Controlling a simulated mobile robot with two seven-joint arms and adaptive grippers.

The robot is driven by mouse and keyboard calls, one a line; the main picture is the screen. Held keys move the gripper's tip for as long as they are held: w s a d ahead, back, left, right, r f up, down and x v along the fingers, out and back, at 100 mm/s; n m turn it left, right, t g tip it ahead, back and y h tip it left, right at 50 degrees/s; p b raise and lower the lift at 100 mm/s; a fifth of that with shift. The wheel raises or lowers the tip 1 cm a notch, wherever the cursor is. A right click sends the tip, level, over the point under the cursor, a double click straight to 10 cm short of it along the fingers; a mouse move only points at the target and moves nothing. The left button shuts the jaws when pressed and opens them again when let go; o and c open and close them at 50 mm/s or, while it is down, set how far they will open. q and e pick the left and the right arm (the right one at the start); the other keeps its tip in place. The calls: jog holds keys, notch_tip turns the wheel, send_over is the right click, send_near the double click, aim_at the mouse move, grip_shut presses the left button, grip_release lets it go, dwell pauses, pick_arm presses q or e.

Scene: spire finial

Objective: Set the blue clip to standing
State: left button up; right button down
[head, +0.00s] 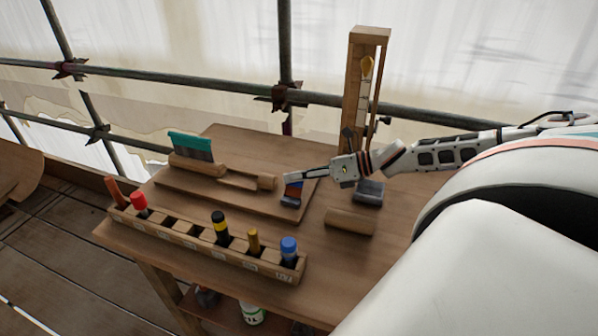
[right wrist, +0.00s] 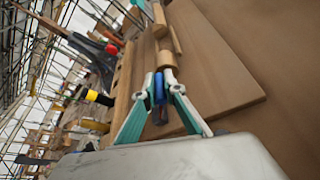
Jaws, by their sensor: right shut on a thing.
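The blue clip (head: 293,190) is a small blue piece with a red patch and a dark lower end. My right gripper (head: 289,178) reaches in from the right and is shut on it, at the right end of the low wooden board (head: 240,206). In the right wrist view the blue clip (right wrist: 158,88) sits between the two fingertips (right wrist: 163,87). I cannot tell whether its lower end touches the board. The fingers hide part of it. My left gripper is in neither view.
A wooden rack (head: 190,238) with several coloured-handled tools runs along the table's front left. A wooden block (head: 350,221) and grey tray (head: 369,191) stand right of the clip. A tall wooden frame (head: 355,85) stands behind.

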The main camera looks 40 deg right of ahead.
aim_at(291, 195)
jog(key=a+r+n+h+p, duration=0.1)
jog(key=p, duration=0.2)
jog(key=s+a+n+h+p, duration=0.1)
jog(key=n+p, duration=0.1)
jog(key=p, duration=0.1)
jog(key=shift+r+t, duration=0.35)
jog(key=shift+t, duration=0.05)
jog(key=shift+s+a+n+h+p, duration=0.15)
jog(key=shift+n+h+p, duration=0.15)
jog(key=shift+p, duration=0.3)
jog(key=shift+s+a+f+n+t+h+p, duration=0.1)
jog(key=shift+s+a+n+t+h+p, duration=0.1)
jog(key=shift+a+n+t+h+p, duration=0.3)
jog(key=shift+d+n, duration=0.1)
jog(key=shift+n, duration=0.2)
jog(key=shift+s+f, duration=0.1)
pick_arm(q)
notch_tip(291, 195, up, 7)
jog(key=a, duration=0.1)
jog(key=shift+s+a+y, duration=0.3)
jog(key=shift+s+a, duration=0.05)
pick_arm(e)
jog(key=shift+n, duration=0.4)
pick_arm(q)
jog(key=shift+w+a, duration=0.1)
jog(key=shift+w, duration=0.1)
